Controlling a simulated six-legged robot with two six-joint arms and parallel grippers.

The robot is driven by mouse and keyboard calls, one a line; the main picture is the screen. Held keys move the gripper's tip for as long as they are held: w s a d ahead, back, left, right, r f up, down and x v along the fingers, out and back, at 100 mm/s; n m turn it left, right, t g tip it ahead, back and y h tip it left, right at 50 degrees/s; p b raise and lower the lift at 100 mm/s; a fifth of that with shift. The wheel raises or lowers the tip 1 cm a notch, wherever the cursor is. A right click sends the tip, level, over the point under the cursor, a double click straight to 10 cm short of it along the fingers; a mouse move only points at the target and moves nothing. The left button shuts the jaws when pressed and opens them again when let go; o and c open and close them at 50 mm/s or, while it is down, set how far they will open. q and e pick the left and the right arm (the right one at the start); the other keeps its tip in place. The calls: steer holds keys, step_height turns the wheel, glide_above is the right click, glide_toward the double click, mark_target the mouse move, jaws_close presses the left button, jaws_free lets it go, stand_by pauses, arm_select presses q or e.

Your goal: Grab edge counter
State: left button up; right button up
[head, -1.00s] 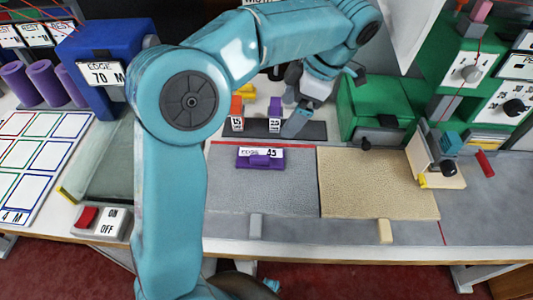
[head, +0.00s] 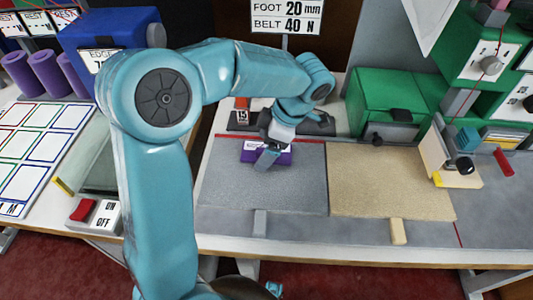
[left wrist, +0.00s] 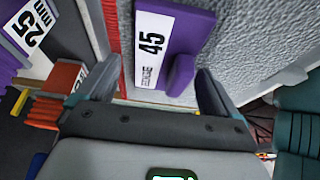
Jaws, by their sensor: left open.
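The edge counter is a purple block with a white label and a raised purple grip (head: 284,158). It lies on the back part of the grey rug piece, and my left gripper and its wrist hide part of it in the head view. In the left wrist view the edge counter (left wrist: 181,75) shows its label with 45 and its purple grip between the fingers. My left gripper (head: 266,160) is open just over the counter, and in the left wrist view its fingers (left wrist: 157,84) stand apart on either side of the grip. My right gripper is not in view.
The grey rug piece (head: 240,190) and a beige one (head: 385,180) lie side by side. Behind stands a dark rack (head: 318,125) with an orange 15 block (head: 242,106). A green machine (head: 385,95) is right; an on/off switch (head: 93,215) is front left.

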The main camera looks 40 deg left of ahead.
arm_select(q)
steer(key=c, duration=1.3)
steer(key=shift+r, duration=0.1)
